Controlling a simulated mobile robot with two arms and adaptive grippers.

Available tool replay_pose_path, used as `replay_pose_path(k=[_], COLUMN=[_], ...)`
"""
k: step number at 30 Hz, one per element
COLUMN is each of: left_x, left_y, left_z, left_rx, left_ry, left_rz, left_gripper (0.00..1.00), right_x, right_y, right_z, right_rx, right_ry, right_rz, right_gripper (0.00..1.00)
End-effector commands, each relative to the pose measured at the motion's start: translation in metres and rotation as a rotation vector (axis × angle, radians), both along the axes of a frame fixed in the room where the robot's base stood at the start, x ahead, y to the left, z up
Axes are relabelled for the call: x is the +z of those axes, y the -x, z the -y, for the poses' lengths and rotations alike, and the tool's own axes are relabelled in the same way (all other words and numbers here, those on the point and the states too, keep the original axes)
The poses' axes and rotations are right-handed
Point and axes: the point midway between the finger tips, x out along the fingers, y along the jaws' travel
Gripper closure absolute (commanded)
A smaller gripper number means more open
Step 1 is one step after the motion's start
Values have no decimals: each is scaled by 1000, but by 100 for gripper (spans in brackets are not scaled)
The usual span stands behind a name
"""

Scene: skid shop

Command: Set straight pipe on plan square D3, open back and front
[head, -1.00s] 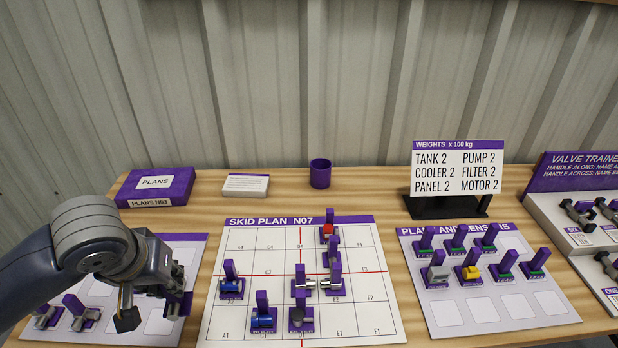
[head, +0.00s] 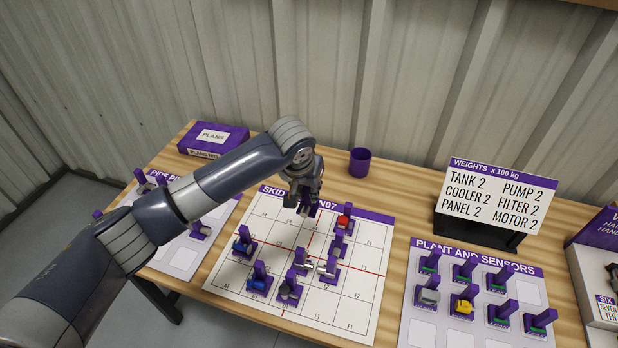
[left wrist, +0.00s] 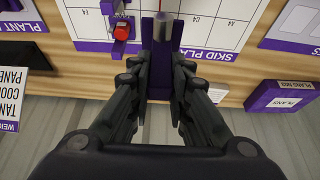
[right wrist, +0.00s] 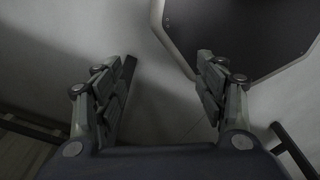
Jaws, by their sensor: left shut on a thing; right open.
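My left gripper (head: 308,206) is above the far part of the skid plan (head: 222,278). In the left wrist view it is shut on an upright purple holder (left wrist: 160,75) bearing a grey cylindrical pipe (left wrist: 163,6). The fingers hide part of the holder, and its open sides cannot be told. The plan bears several pieces: a red one (head: 344,222) at the far right, a purple-handled one (head: 338,247) nearer, joined silver fittings (head: 318,266), blue units (head: 242,247) and a dark one (head: 290,292). The D3 label is not readable. My right gripper (right wrist: 165,80) is open and empty.
The pipe board (head: 172,262) is at the left, partly behind my left arm. The plant and sensors board (head: 425,335) is at the right. A purple cup (head: 360,162), a plans box (head: 213,140) and a weights sign (head: 498,195) stand at the back.

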Motion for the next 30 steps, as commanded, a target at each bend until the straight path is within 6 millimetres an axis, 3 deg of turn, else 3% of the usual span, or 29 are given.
replay_pose_path(k=[5,17,24,30], left_x=[-5,-38,-54,-55], left_y=[-2,-2,-2,-2], left_z=[4,3,3,3], left_rx=[-9,-7,-7,-7], left_ry=[0,0,0,1], left_rz=[1,2,0,1], left_gripper=[100,100,100,100], right_x=[-5,-48,-46,-46], right_y=[0,-4,-4,-4], right_z=[5,20,19,13], right_rx=[0,-5,-4,-4], right_ry=[6,23,22,16], right_rz=[-1,4,4,5], right_gripper=[35,35,35,35])
